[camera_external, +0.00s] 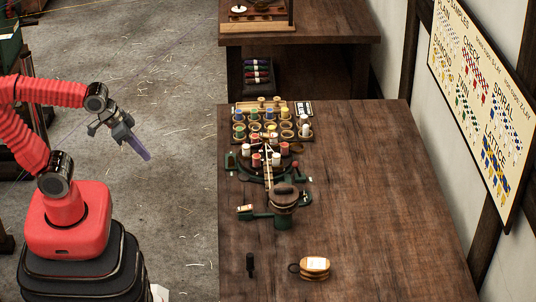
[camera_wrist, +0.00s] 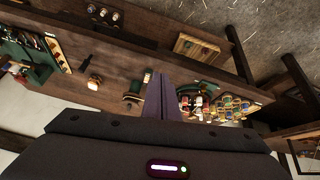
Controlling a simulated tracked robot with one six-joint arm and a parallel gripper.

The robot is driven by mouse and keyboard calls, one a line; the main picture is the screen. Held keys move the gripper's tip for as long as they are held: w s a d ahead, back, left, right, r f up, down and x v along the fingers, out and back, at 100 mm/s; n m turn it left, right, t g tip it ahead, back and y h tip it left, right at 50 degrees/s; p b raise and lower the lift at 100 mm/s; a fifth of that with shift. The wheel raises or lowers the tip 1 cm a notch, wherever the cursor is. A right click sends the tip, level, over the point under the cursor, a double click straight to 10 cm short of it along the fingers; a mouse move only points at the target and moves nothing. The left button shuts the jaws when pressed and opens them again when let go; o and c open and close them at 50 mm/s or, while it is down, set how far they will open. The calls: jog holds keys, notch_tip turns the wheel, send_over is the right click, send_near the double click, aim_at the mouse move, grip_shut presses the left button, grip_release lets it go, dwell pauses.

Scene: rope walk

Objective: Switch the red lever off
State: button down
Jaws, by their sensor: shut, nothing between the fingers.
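A green rope-making machine (camera_external: 284,220) stands on the wooden bench in the external view. A small red knob (camera_external: 296,164) shows at the right of its round spool plate; it looks like the red lever's end, but its setting is too small to tell. My gripper (camera_external: 147,156) is shut and empty, in the air left of the bench and apart from the machine. In the wrist view my gripper's fingers (camera_wrist: 161,78) lie together, pointing toward the bench. They partly cover the machine's area, where red and white spools (camera_wrist: 198,104) show; I cannot make out the lever there.
A rack of coloured spools (camera_external: 244,132) stands behind the machine. A dark peg (camera_external: 250,264) and a wooden block with a pale label (camera_external: 316,267) lie at the bench's front. The bench's right side is clear. A second table (camera_external: 330,27) stands farther back.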

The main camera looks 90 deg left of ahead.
jog(key=w+a+f+n+t, duration=0.1)
jog(key=w+a+n, duration=0.3)
jog(key=w, duration=0.7)
jog(key=w+a+f+n+t, duration=0.15)
jog(key=w+n, duration=0.35)
jog(key=w, duration=0.5)
jog(key=w+a+f+n, duration=0.3)
jog(key=w, duration=0.3)
jog(key=w+a+f+n+y, duration=0.1)
jog(key=w+a+f+n, duration=0.2)
jog(key=w, duration=0.3)
jog(key=w+a+f+n+t+y, duration=0.1)
jog(key=w+a+f+n, duration=0.2)
jog(key=w+f, duration=0.2)
jog(key=shift+w+a+n, duration=0.3)
jog(key=shift+w+n, duration=0.1)
jog(key=shift+w, duration=0.05)
jog(key=shift+f, duration=0.1)
send_near(297, 169)
jog(key=shift+s+a+f+x, duration=0.1)
jog(key=shift+s+a+x, duration=0.05)
jog(key=shift+x, duration=0.75)
jog(key=shift+s+a+f+x, duration=0.1)
jog(key=shift+a+x, duration=0.05)
jog(key=shift+x, duration=0.75)
